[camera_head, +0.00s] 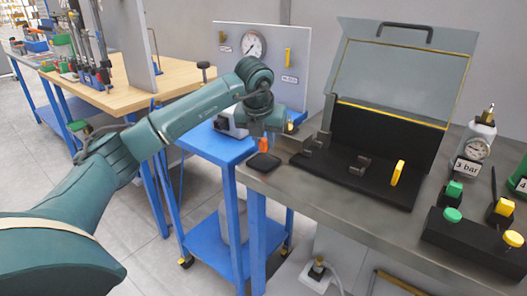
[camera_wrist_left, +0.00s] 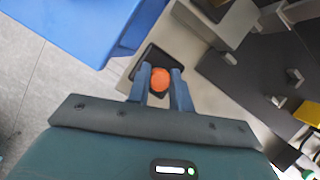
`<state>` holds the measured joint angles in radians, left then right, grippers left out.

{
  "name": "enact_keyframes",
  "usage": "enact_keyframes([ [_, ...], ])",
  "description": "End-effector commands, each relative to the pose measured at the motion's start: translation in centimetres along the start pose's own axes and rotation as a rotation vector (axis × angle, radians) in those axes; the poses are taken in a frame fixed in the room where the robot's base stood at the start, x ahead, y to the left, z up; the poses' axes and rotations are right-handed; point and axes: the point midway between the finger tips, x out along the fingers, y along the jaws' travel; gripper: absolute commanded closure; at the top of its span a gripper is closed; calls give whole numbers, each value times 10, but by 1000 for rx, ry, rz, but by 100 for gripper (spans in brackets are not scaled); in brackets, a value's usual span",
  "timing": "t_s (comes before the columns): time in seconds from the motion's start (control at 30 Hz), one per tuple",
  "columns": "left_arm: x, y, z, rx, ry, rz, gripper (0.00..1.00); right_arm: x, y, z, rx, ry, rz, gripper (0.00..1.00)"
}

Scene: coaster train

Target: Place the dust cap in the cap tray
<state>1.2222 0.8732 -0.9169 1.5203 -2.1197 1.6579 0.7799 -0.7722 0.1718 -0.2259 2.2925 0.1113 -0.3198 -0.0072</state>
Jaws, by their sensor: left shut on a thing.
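The orange dust cap (camera_head: 263,145) is between the fingers of my left gripper (camera_head: 263,135). The gripper points down and is shut on the cap. In the left wrist view the cap (camera_wrist_left: 160,78) shows between the two blue-grey fingertips (camera_wrist_left: 160,92). The small dark cap tray (camera_head: 263,164) lies on the near left corner of the grey bench. The cap is over the tray; I cannot tell whether it touches it. In the left wrist view the tray (camera_wrist_left: 152,52) is partly hidden behind the cap and fingers. My right gripper is not in view.
A black case with an open lid (camera_head: 403,78) stands right of the tray, with metal brackets and a yellow piece (camera_head: 397,173) inside. A blue cart (camera_head: 222,148) stands left of the bench.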

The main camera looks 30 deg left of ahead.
Motion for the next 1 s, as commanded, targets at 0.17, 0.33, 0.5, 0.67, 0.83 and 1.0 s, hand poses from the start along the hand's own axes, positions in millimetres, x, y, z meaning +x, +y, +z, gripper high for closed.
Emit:
enact_keyframes([
  [0.17, 25, 1, -11, 1, 4, 4, 100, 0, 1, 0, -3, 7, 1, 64],
  [0.33, 30, 0, -13, 1, 1, 1, 100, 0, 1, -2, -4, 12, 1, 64],
  [0.5, 31, 0, -13, 1, 1, 1, 100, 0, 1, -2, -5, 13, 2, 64],
  [0.67, 32, 0, -14, 1, 2, 1, 71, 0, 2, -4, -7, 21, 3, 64],
  [0.83, 32, 0, -14, 1, 2, 1, 57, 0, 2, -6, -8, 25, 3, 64],
  [1.0, 32, 0, -14, 2, 2, 1, 57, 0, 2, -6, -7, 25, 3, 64],
])
